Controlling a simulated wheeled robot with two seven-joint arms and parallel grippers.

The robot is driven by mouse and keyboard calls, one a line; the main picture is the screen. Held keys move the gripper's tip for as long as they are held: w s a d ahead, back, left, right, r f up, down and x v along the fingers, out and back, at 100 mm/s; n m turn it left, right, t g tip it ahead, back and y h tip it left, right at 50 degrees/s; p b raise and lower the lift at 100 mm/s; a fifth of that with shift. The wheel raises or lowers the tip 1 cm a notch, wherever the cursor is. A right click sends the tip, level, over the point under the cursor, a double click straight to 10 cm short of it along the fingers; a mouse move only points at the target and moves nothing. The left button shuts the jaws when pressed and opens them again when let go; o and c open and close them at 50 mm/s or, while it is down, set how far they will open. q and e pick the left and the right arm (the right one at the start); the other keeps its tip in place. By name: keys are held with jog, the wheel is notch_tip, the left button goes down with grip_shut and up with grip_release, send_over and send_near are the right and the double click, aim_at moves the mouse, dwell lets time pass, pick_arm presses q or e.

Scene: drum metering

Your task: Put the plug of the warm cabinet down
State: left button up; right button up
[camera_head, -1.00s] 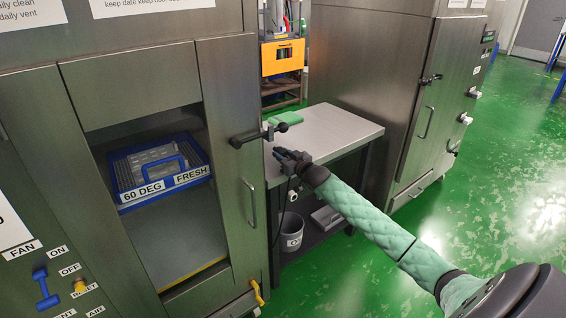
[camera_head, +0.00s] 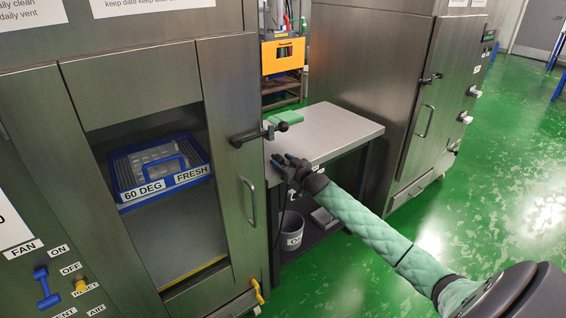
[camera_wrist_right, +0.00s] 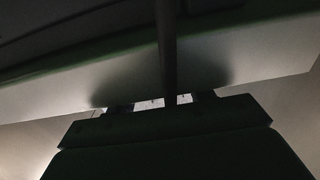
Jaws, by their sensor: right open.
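The warm cabinet (camera_head: 228,90) stands at the left in the head view, with a window in its door. My right gripper (camera_head: 282,162) is at the left front edge of the steel table (camera_head: 338,130) beside the cabinet, with its jaws apart. A thin dark cable (camera_head: 282,215) hangs below the gripper in front of the table. I cannot make out the plug itself, nor whether it rests on the table. The right wrist view is very dark; a dark upright strip (camera_wrist_right: 166,50) crosses its middle. My left gripper is not in view.
A blue tray (camera_head: 135,195) labelled 60 DEG and FRESH sits inside the cabinet. A green block (camera_head: 288,116) lies at the table's back left, near the door latch (camera_head: 250,136). A bucket (camera_head: 292,238) stands below. The table's right part is clear.

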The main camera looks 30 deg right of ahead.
jog(key=shift+r, duration=0.15)
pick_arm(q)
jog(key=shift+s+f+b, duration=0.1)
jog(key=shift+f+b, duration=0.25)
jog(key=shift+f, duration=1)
pick_arm(e)
jog(key=s, duration=1.2)
jog(key=shift+d, duration=0.45)
jog(key=s+a+f+g, duration=0.2)
jog(key=s+a+f, duration=0.3)
jog(key=a+f, duration=0.3)
jog(key=s+a+f+g, duration=0.2)
jog(key=s+a+f, duration=0.35)
jog(key=f, duration=0.55)
jog(key=s+a+f+g, duration=0.2)
jog(key=s+a+f, duration=0.3)
jog(key=a+f, duration=0.3)
jog(key=s+a+f+g+y, duration=0.1)
jog(key=s+a+f, duration=0.3)
jog(key=s+a, duration=0.4)
jog(key=s+a+f+n+g+y, duration=0.1)
jog(key=s+a+f+g, duration=0.2)
jog(key=s+a, duration=0.4)
jog(key=s+a+f+g, duration=0.1)
jog(key=s+a+f, duration=0.4)
jog(key=s+a, duration=0.3)
jog(key=a, duration=0.3)
jog(key=shift+s+a+f+n+g+y, duration=0.3)
jog(key=shift+g+y, duration=0.1)
